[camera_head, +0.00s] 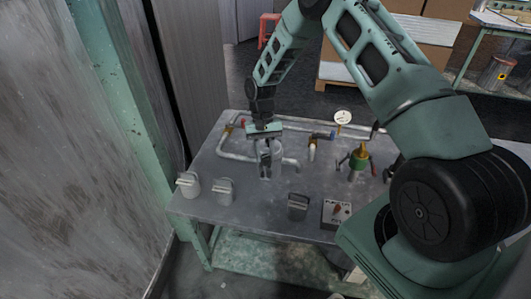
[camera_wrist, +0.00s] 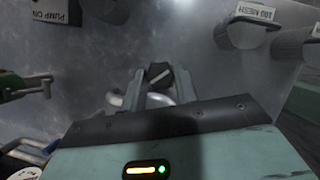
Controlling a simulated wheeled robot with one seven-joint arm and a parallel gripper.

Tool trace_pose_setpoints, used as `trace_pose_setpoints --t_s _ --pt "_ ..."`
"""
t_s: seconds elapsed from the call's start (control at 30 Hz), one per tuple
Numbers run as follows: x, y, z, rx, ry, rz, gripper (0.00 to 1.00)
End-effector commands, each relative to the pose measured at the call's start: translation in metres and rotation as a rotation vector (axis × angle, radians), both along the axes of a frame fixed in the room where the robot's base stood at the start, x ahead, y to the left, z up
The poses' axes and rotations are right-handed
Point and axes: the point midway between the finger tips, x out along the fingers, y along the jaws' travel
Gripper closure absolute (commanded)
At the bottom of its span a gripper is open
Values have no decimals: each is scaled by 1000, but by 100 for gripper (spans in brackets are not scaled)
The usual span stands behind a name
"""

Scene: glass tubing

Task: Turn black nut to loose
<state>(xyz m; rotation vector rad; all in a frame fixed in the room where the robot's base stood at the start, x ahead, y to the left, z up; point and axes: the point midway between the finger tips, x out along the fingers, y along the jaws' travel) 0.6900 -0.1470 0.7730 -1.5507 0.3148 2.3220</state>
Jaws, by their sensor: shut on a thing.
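The black nut (camera_wrist: 158,75) shows in the wrist view between the two fingers of my gripper (camera_wrist: 158,84), with a pale line across its top. A curved grey-white tube (camera_wrist: 158,99) shows just below it in the picture, partly hidden by my gripper. My gripper is shut on the black nut. In the head view, my gripper (camera_head: 265,165) points down over the middle of the table, among the tubing. The nut is mostly hidden by the fingers there.
The grey table (camera_head: 260,205) carries pale tubing (camera_head: 236,156), a gauge (camera_head: 343,116) and a green valve with a brass top (camera_head: 360,160). Lidded canisters (camera_head: 224,191) and a pump switch box (camera_head: 336,213) stand along the front. A wall (camera_head: 60,150) is at left.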

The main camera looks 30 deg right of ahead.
Motion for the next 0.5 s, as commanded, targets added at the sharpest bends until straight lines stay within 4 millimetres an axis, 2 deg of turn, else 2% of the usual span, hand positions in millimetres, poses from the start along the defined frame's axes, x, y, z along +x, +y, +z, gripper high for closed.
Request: trace_pose_setpoints --t_s 0.27,0.3,0.37,0.4,0.5 --pt "1 -1 1 0 -1 13 93" --pt "1 -1 1 0 -1 12 68" --pt "1 -1 1 0 -2 12 51" --pt "1 -1 1 0 -1 12 48" --pt "0 -1 1 -1 -1 11 48"
